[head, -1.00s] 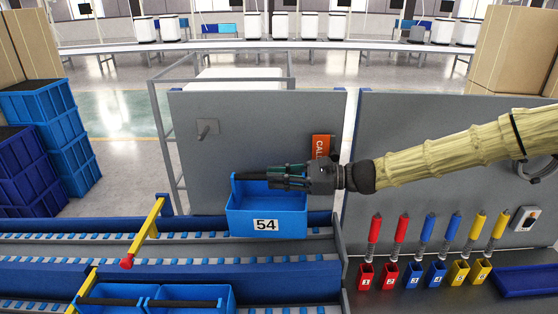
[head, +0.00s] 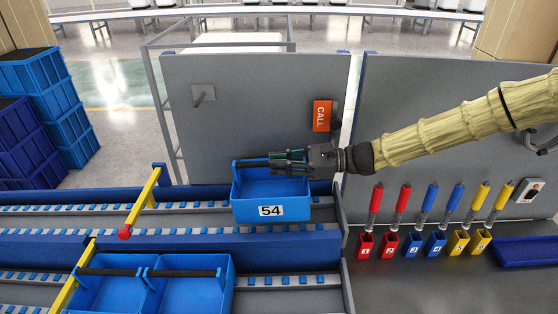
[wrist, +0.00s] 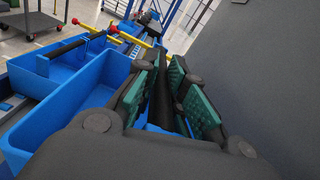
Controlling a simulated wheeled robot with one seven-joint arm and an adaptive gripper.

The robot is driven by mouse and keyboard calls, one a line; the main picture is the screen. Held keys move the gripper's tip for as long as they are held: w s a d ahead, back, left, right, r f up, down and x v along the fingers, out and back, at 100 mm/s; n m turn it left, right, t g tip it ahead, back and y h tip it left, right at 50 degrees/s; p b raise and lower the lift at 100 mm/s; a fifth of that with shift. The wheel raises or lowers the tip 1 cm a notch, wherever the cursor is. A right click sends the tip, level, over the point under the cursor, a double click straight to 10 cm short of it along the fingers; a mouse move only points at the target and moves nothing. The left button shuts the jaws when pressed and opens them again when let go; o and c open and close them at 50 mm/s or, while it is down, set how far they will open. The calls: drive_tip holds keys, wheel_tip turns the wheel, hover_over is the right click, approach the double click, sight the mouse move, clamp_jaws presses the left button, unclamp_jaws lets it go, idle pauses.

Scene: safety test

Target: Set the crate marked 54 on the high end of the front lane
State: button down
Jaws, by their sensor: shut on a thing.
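The blue crate marked 54 (head: 270,211) is at the right end of the back roller lane (head: 190,207), upright in the head view. My gripper (head: 288,161) is shut on the dark handle bar across its top; in the wrist view, green finger pads (wrist: 174,88) close around the dark bar. I cannot tell if the crate hangs just above the lane or touches it. The front lane (head: 290,281) lies nearer, and its right end is bare. Two blue crates with dark bars (head: 185,272) stand on it, left of that bare stretch.
Yellow bars (head: 143,203) with a red knob cross the lanes at left. A grey panel (head: 255,110) with an orange CALL box (head: 322,115) stands behind. Numbered small bins (head: 365,245) and a blue tray (head: 530,252) are at right. Stacked blue crates (head: 45,100) stand far left.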

drive_tip(key=shift+s+f, duration=0.2)
wheel_tip(320, 180, down, 3)
drive_tip(key=shift+w+f+b, duration=0.1)
drive_tip(key=shift+b, duration=0.9)
drive_tip(key=shift+f+b, duration=0.45)
drive_tip(key=shift+f, duration=0.3)
drive_tip(key=shift+a, duration=0.1)
drive_tip(key=c, duration=1.5)
unclamp_jaws()
